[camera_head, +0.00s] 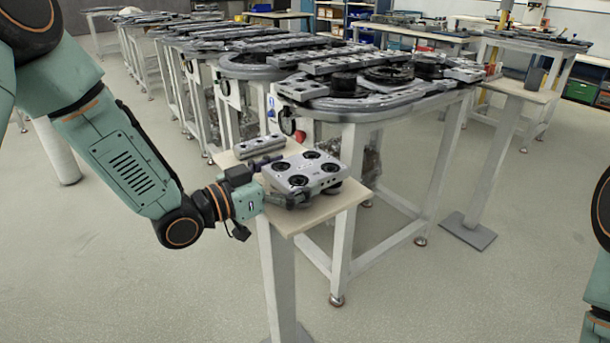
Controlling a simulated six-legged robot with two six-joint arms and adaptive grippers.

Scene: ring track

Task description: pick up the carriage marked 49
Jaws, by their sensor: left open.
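A light grey carriage (308,170) with several round black wheels or discs on its top lies on a small pale stand top (345,197). I cannot read any number on it. My left gripper (281,180) is open at the carriage's left end. One finger is at its far left side and the other along its near side, with the carriage's end between them. Whether the fingers touch it I cannot tell. My right arm shows only in part at the right edge, and its gripper is out of the picture.
A grey slotted block (259,147) lies behind the carriage on the same stand. The ring track (352,108) on white-legged tables stands close behind. Another small stand (520,90) is at the right. The floor in front is clear.

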